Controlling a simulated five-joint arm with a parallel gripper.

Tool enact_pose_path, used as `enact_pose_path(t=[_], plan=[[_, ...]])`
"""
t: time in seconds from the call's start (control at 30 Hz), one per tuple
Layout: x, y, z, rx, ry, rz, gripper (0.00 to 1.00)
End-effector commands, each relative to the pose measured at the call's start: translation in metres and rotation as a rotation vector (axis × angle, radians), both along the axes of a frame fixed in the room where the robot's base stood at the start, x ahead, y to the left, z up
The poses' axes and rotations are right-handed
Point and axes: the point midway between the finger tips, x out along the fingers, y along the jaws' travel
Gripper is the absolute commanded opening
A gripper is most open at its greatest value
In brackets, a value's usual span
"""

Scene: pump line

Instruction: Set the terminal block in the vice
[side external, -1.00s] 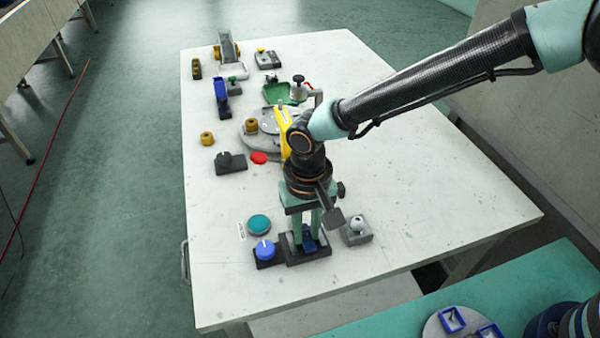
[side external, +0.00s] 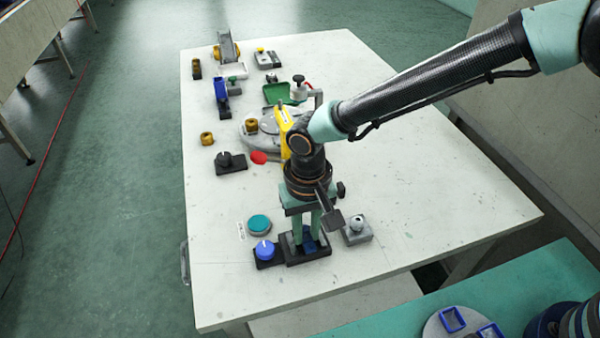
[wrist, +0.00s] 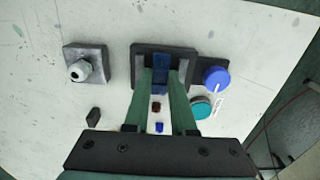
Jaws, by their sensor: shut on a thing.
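The blue terminal block (side external: 309,241) is between the fingertips of my gripper (side external: 308,236), which is shut on it and points down. In the wrist view the block (wrist: 161,72) sits between the two green fingers (wrist: 162,80). The block is down in the gap of the dark vice (side external: 310,260), which has grey jaws, near the front of the table. The vice also shows in the wrist view (wrist: 140,52). The fingers hide part of the block and cover part of the vice, so I cannot tell whether the block touches its floor.
A blue knob on a dark base (side external: 264,250) stands just left of the vice, with a teal disc (side external: 259,225) behind it. A grey block with a pale round top (side external: 357,230) stands close on the right. A round grey plate (side external: 258,140) lies farther back. The right table side is clear.

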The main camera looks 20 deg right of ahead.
Motion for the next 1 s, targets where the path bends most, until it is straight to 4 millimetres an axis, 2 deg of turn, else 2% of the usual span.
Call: enact_pose_path(t=[0.3,0.33,0.4,0.43,0.67,1.0], plan=[[0.000,0.000,0.000,0.000,0.000,0.000,0.00],[0.000,0.000,0.000,0.000,0.000,0.000,0.28],[0.000,0.000,0.000,0.000,0.000,0.000,0.54],[0.000,0.000,0.000,0.000,0.000,0.000,0.59],[0.000,0.000,0.003,0.000,0.000,-0.001,0.59],[0.000,0.000,0.022,0.000,0.000,-0.001,0.59]])
